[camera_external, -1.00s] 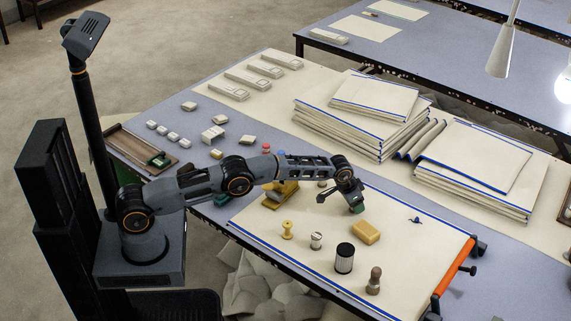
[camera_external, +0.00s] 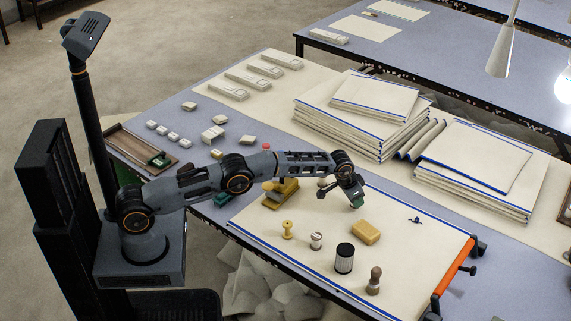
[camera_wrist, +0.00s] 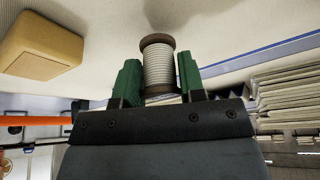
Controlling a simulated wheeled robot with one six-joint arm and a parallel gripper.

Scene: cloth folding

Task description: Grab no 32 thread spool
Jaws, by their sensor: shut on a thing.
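A thread spool (camera_wrist: 159,68) with pale thread and dark brown ends stands between the two green fingers of my gripper (camera_wrist: 159,84) in the wrist view. The fingers are shut on it, one at each side of its lower part. No number is readable on it. In the external view my gripper (camera_external: 357,201) is over the cream cloth-covered board, and the held spool cannot be made out there.
A yellow-tan block (camera_external: 366,233), a black-and-white cylinder (camera_external: 344,259), a wooden knobbed tool (camera_external: 374,281), a small pale spool (camera_external: 316,241) and a yellow spool (camera_external: 287,230) stand in front of my gripper. Stacked cloth-covered boards (camera_external: 352,118) are behind. The board's right half is mostly clear.

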